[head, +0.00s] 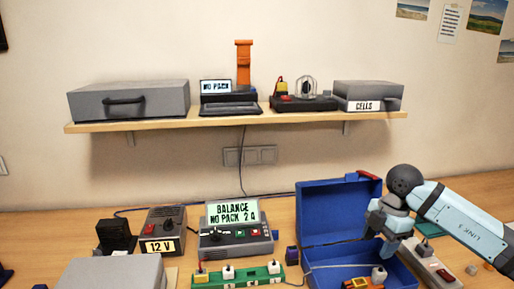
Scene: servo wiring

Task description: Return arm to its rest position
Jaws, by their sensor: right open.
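My right arm (462,217) comes in from the right, with a pale link marked LINK 3 and a dark round joint. My right gripper (379,238) hangs below that joint, over the open blue case (328,253). It is open, and I see nothing held in it. Its fingers are small and partly merge with the case behind them. The case's lid (340,205) stands up at the back. An orange item (361,284) and a white-topped part (379,275) lie in the case. My left gripper is not in view.
A balance charger (235,240) reading "NO PACK 2 A" and a 12 V supply (162,230) stand left of the case. A green strip (238,275) lies in front. A grey power strip (436,267) is at right. A wall shelf (240,121) holds boxes above.

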